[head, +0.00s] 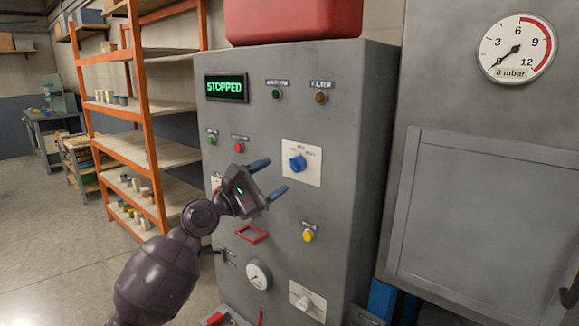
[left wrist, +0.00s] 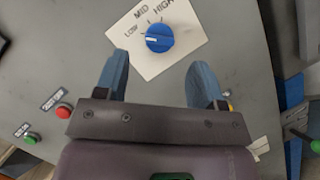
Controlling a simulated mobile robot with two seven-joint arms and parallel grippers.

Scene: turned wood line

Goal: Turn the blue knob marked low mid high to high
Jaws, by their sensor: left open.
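The blue knob (head: 297,162) sits on a white plate (head: 313,173) on the front of the grey control cabinet. In the left wrist view the knob (left wrist: 159,38) shows a white mark pointing left, towards LOW; MID and HIGH are printed above it. My left gripper (head: 268,178) is open and empty, left of and a little below the knob in the head view. In the left wrist view its two blue fingers (left wrist: 158,72) are spread apart below the knob, which appears between and beyond their tips. My right gripper is not in view.
The cabinet also carries a STOPPED display (head: 226,88), a red button (head: 238,148), a yellow button (head: 308,236), a red frame (head: 252,234), a small gauge (head: 258,275) and a white knob (head: 304,302). An orange shelf rack (head: 140,100) stands left. Open floor lies at lower left.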

